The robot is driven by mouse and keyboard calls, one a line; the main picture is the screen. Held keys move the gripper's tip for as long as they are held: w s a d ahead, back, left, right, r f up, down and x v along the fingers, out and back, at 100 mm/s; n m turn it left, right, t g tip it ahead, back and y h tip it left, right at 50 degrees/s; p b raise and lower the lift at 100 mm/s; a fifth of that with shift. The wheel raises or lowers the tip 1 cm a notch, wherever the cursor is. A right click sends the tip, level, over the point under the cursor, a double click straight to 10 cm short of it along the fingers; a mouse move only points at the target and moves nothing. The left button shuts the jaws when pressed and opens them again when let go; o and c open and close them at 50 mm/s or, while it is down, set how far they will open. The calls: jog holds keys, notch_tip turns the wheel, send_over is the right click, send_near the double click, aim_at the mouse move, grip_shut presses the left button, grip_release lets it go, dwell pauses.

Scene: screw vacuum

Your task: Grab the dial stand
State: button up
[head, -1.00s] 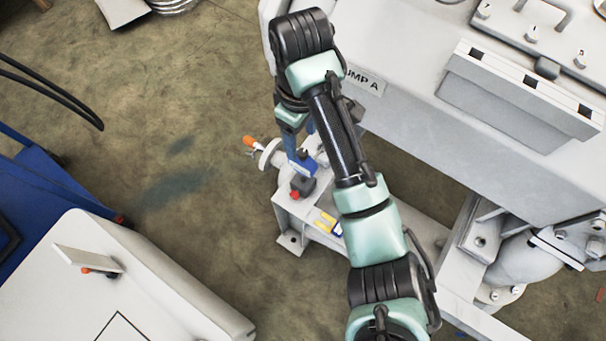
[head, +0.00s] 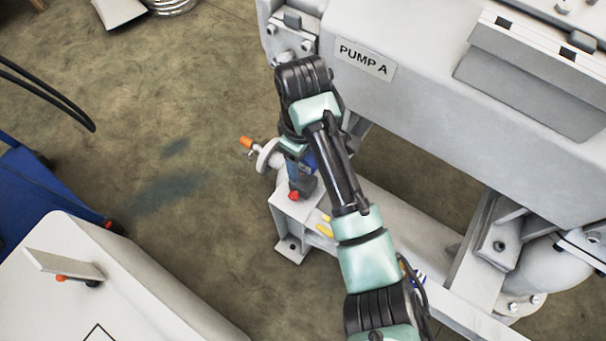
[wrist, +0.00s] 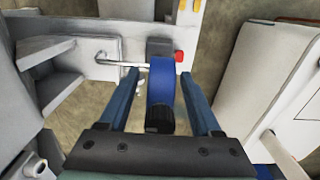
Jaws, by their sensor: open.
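The dial stand stands on the end of the pump's pale metal base frame. In the head view its dark base block (head: 308,187) with a red knob (head: 293,196) shows, and my arm hides much of the upper part. In the wrist view the stand's blue round body (wrist: 161,82) with a black knob is between my two blue fingers, and its dark base and red knob lie beyond. My gripper (wrist: 159,78) is open, with one finger on each side of the blue body. I cannot tell whether either finger touches it.
The large grey pump housing marked PUMP A (head: 366,60) is right of and behind the arm. A white pipe fitting with an orange-tipped handle (head: 247,143) sticks out beside the stand. A white cabinet (head: 130,275) is at lower left. Open floor lies between.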

jog(key=shift+f, duration=0.4)
jog(key=shift+r, duration=0.1)
grip_shut()
dwell(1.0)
